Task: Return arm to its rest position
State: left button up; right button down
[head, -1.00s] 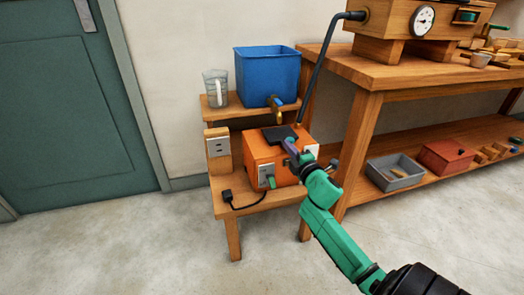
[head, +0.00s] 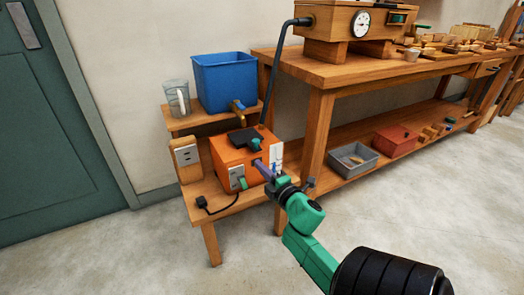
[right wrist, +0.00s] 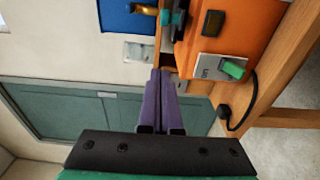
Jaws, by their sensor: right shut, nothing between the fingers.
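My right arm, green with a dark forearm, comes in from the lower right of the head view. Its gripper (head: 264,170) has purple fingers, shut and empty, in front of the orange box (head: 228,156) on the low wooden stand. In the right wrist view the purple fingers (right wrist: 160,100) lie together, with the orange box (right wrist: 240,40) beyond them at the upper right. I cannot tell from the head view whether the fingertips touch the box. My left gripper is not in view.
A blue bin (head: 225,82) and a clear jug (head: 177,98) stand on the stand's upper shelf. A socket block (head: 187,158) and a plug (head: 203,204) are beside the box. A workbench (head: 330,72) stands to the right, with a grey tray (head: 353,162) on its lower shelf. Floor in front is clear.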

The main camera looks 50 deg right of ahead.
jog(key=shift+s, duration=0.4)
